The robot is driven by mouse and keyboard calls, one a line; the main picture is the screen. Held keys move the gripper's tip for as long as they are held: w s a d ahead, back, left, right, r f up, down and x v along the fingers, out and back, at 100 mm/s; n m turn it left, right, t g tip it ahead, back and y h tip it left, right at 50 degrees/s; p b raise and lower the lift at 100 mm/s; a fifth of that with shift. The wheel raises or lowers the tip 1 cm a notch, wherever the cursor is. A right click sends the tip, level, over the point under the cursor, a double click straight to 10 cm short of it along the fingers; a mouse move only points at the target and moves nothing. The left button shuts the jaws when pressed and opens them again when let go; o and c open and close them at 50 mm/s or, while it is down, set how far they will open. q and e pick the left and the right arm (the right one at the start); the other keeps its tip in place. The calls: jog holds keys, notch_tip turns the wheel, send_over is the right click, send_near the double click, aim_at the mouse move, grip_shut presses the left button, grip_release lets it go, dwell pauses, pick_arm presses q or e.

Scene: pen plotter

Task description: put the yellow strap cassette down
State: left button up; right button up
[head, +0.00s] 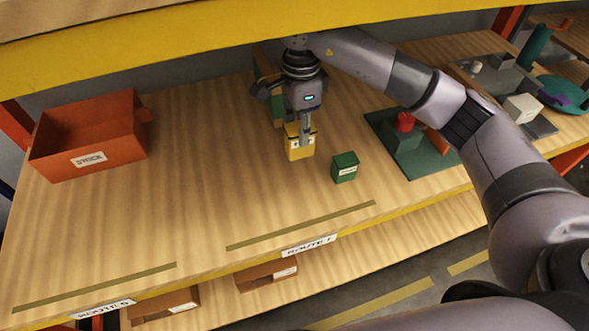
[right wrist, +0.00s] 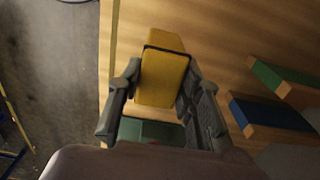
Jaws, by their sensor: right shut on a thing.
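The yellow strap cassette (head: 296,152) is held upright in my right gripper (head: 304,135), over the wooden shelf (head: 200,150). In the right wrist view the yellow cassette (right wrist: 162,78) sits between the two fingers of the gripper, which are shut on its sides. I cannot tell whether its underside touches the shelf. A small green box (head: 344,167) with a white label stands just right of and nearer than the cassette. My left gripper is in neither view.
A red bin (head: 75,150) stands at the left. A green base (head: 425,160) with a red-topped block is at the right. Blue-topped (right wrist: 270,112) and green-topped (right wrist: 285,78) blocks lie beside the gripper in the wrist view. The shelf's left middle is clear.

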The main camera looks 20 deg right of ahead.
jog(key=shift+f+p, duration=1.55)
jog(key=shift+f, duration=6.25)
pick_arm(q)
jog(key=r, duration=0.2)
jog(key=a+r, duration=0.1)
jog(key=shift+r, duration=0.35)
pick_arm(e)
jog(key=shift+f, duration=0.15)
jog(key=o, duration=1.2)
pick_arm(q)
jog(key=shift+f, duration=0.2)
pick_arm(e)
jog(key=shift+o, duration=0.2)
